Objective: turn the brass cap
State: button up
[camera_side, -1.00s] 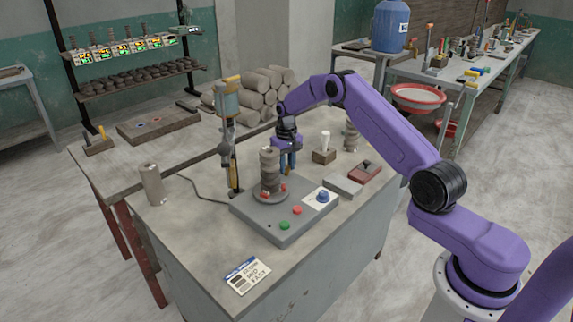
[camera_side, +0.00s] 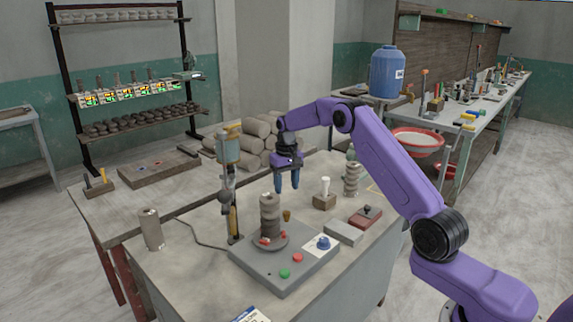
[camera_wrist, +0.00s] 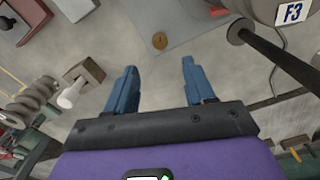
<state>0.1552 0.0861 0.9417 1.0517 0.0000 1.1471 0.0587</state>
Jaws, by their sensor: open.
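The small brass cap (camera_side: 287,215) sits low behind the stack of grey clay rings, near the back edge of the grey control box (camera_side: 270,280). In the wrist view the brass cap (camera_wrist: 160,41) shows as a small round disc, just beyond and between my fingertips. My gripper (camera_side: 288,187) points down above the cap, with a clear gap between them. Its two blue fingers also show in the wrist view (camera_wrist: 159,64), spread apart with nothing between them.
The clay ring stack (camera_side: 269,215) stands on the box just in front of the cap. An upright tool post (camera_side: 229,190) stands left. A wooden block with a white peg (camera_side: 325,200), a grey block (camera_side: 343,233) and another ring stack (camera_side: 351,180) are right.

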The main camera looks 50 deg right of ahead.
notch_tip(320, 180, up, 7)
jog(key=shift+r, duration=0.2)
jog(key=shift+a, duration=0.1)
dwell(0.4)
jog(key=s+a+r+n, duration=0.2)
jog(key=s+a+n, duration=0.2)
jog(key=s+a, duration=0.55)
jog(key=s+a+r+n, duration=0.3)
jog(key=s+a, duration=0.3)
jog(key=a, duration=0.6)
jog(key=s+a+n, duration=0.3)
jog(key=s+n, duration=0.2)
jog(key=s, duration=1.1)
jog(key=s+d+f+n, duration=0.2)
jog(key=s, duration=0.5)
jog(key=s+d+f+n, duration=0.2)
jog(key=s+d, duration=0.1)
jog(key=s, duration=0.4)
jog(key=shift+s, duration=0.35)
